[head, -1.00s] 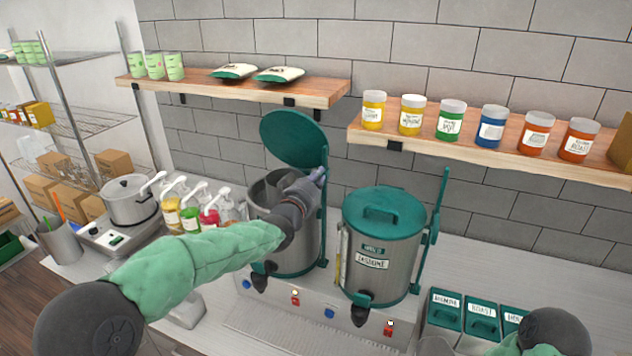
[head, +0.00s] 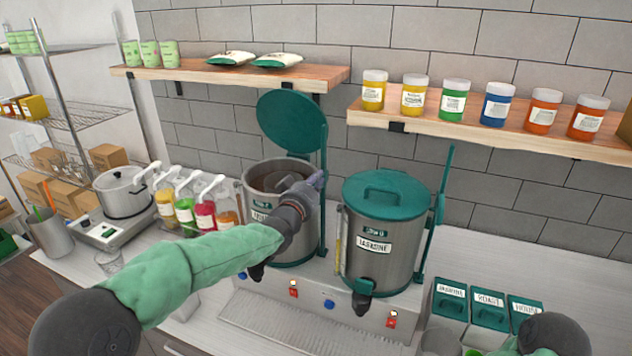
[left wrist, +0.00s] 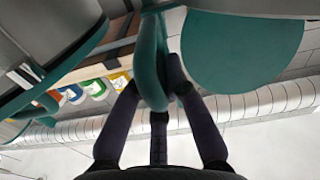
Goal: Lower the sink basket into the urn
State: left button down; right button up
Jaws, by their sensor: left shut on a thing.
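The open steel urn (head: 292,240) stands on the left of two urns, its round teal lid (head: 292,120) tipped up. Inside its mouth a grey curved shape, apparently the basket (head: 289,183), sits below the rim; my left gripper hides part of it. My left gripper (head: 316,182) is at the urn's right rim, against the teal upright lever (head: 324,150). In the left wrist view its fingers (left wrist: 153,78) close around the teal lever (left wrist: 150,45), with the raised lid (left wrist: 245,45) beside it.
The closed jasmine urn (head: 380,245) with its own teal lever stands close on the right. Syrup pump bottles (head: 205,212) stand left of the open urn. Wall shelves (head: 225,80) hang above. Teal labelled bins (head: 488,310) are at lower right.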

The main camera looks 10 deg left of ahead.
pick_arm(q)
jog(key=c, duration=1.3)
grip_release()
jog(key=shift+f, duration=0.35)
jog(key=shift+a+r, duration=0.1)
jog(key=s, duration=0.4)
jog(key=s+a, duration=0.1)
jog(key=s, duration=0.3)
jog(key=s+a, duration=0.1)
jog(key=s, duration=0.2)
jog(key=shift+s+a, duration=0.15)
jog(key=shift+s, duration=0.25)
